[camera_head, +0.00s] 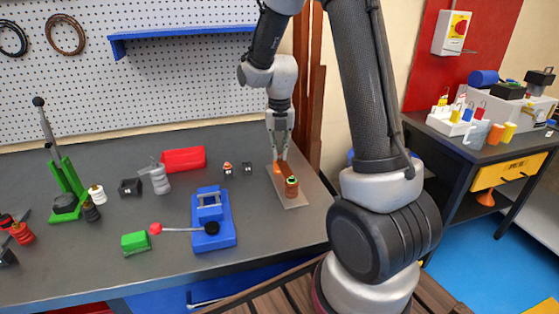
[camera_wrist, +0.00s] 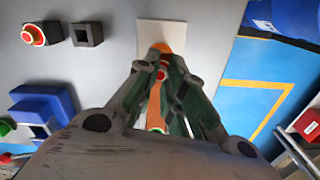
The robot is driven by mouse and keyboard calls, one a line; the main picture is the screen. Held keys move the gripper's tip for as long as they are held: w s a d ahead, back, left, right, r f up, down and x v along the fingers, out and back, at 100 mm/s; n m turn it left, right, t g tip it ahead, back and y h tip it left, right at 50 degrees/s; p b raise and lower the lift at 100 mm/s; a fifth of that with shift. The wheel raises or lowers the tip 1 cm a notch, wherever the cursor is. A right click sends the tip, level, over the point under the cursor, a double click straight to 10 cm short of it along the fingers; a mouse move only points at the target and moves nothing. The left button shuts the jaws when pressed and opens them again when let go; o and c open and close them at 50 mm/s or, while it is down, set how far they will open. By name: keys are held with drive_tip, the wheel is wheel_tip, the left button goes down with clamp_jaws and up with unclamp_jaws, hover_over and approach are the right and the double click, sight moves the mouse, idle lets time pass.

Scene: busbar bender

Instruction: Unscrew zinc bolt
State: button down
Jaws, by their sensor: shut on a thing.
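My gripper (camera_head: 281,157) points down at the far end of a copper-coloured busbar (camera_head: 285,174) above a light plate (camera_head: 299,203) on the bench. Its fingers are closed together around something small on the bar. I take this to be the zinc bolt, but the fingers hide most of it. In the wrist view the gripper's fingertips (camera_wrist: 162,68) meet over the orange bar (camera_wrist: 154,105), near an orange support (camera_wrist: 161,47) on the plate (camera_wrist: 173,31). A dark round-topped orange support (camera_head: 291,187) stands at the bar's near end.
A blue bender (camera_head: 213,222) with a red-knobbed lever stands to the left. The bench between the bender and plate is clear.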

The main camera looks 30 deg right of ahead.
drive_tip(key=c, duration=1.7)
unclamp_jaws()
drive_tip(key=m, duration=0.5)
drive_tip(key=shift+m, duration=0.4)
drive_tip(key=m, duration=0.5)
drive_tip(key=shift+m, duration=0.3)
drive_tip(key=m, duration=0.5)
drive_tip(key=shift+m, duration=0.4)
